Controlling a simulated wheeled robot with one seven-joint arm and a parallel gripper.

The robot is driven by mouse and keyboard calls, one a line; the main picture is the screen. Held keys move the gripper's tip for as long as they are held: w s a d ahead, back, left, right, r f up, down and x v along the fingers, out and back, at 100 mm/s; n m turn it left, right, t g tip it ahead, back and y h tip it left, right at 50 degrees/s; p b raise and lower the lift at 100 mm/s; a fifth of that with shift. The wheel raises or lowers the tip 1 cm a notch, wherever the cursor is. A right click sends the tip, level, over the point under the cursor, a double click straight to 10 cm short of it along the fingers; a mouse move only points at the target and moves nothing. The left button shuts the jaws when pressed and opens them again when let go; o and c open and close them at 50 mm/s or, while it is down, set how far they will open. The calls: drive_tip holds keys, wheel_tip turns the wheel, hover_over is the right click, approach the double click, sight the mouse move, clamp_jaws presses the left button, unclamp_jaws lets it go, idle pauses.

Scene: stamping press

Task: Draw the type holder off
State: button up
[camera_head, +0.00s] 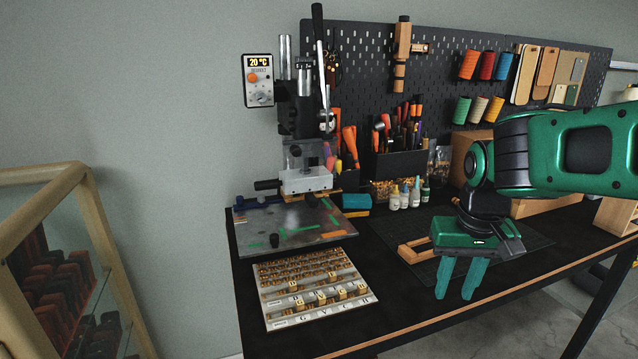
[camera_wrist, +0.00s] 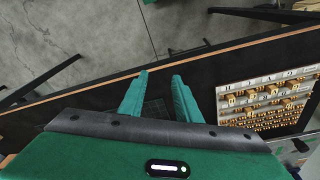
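The stamping press (camera_head: 303,125) stands at the back left of the black workbench. What looks like the type holder (camera_head: 306,181) is a pale block low on the press head, with a dark handle (camera_head: 267,185) sticking out to the left. Its exact edges are too small to tell. My gripper (camera_head: 459,285) hangs with its green fingers pointing down, well to the right of the press and toward the bench front. In the wrist view the two fingers (camera_wrist: 159,78) stand apart with nothing between them. The press does not clearly show in that view.
A type tray (camera_head: 318,318) with brass letters lies in front of the press plate (camera_head: 270,238). A wooden handle piece (camera_head: 413,249) lies on the cutting mat (camera_head: 520,243) behind my gripper. Small bottles (camera_head: 405,196) and a blue-yellow sponge (camera_head: 356,203) stand right of the press.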

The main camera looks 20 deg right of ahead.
drive_tip(key=w+a+r+n+t, duration=0.2)
drive_tip(key=w+a+r, duration=0.1)
drive_tip(key=w, duration=0.5)
drive_tip(key=w+a+r+n+t, duration=0.1)
drive_tip(key=w+a+r, duration=0.3)
drive_tip(key=w, duration=0.5)
drive_tip(key=n+t, duration=0.2)
drive_tip(key=t, duration=0.1)
approach(313, 198)
drive_tip(key=f, duration=0.1)
drive_tip(key=shift+y, duration=0.4)
drive_tip(key=x, duration=0.8)
drive_tip(key=shift+w+d+r, duration=0.1)
drive_tip(key=shift+w+d, duration=0.2)
drive_tip(key=shift+w, duration=0.1)
drive_tip(key=shift+c, duration=1.4)
clamp_jaws()
